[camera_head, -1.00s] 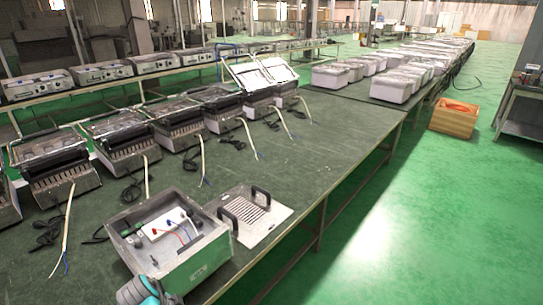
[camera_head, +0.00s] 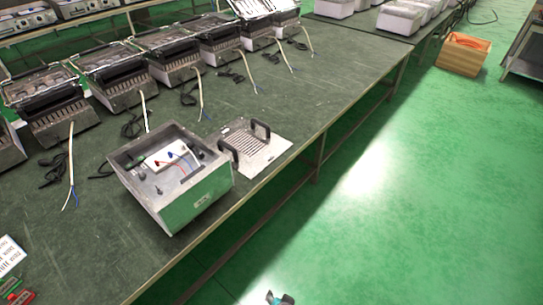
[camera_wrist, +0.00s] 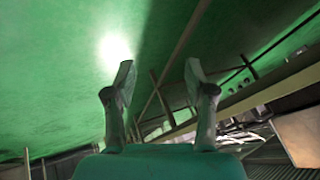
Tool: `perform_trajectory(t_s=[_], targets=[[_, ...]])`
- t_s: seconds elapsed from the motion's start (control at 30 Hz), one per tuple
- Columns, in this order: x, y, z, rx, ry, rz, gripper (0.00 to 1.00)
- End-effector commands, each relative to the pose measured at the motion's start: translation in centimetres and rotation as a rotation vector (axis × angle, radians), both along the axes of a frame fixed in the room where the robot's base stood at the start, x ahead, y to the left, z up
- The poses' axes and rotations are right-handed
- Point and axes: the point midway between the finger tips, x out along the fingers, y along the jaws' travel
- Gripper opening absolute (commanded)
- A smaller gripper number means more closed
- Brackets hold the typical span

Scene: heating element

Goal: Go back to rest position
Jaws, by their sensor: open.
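My gripper's two fingers (camera_wrist: 158,75) stand wide apart in the wrist view with nothing between them. Beyond them are green floor and table edges. In the head view only a small dark and teal part of my gripper (camera_head: 279,299) shows at the bottom edge, over the green floor and apart from the table. The open grey box with a green front (camera_head: 197,203) sits on the table's near edge, with a white block and red and blue wires inside. A plate with two black handles (camera_head: 262,155) lies right of it.
The dark green table (camera_head: 330,85) carries a row of grill-like units (camera_head: 115,70) with loose cables. Red and green items (camera_head: 20,293) and a printed sheet (camera_head: 8,255) lie at the lower left. An orange crate (camera_head: 463,54) stands on the floor.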

Motion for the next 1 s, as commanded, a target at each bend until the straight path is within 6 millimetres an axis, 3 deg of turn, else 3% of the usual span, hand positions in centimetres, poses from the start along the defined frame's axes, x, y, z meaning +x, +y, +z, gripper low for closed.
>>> perform_trajectory(t_s=[0.03, 0.23, 0.47, 0.77, 1.0], targets=[[-1.6, -1.5, 0.0, -0.003, -0.021, 0.015, 0.55], [-6.6, -5.6, 1.9, -0.023, -0.129, 0.086, 0.55], [-12.4, -9.4, 5.9, -0.071, -0.263, 0.151, 0.55], [-19.4, -12.9, 13.9, -0.173, -0.442, 0.202, 0.55], [-24.2, -14.8, 22.1, -0.292, -0.579, 0.22, 0.55]])
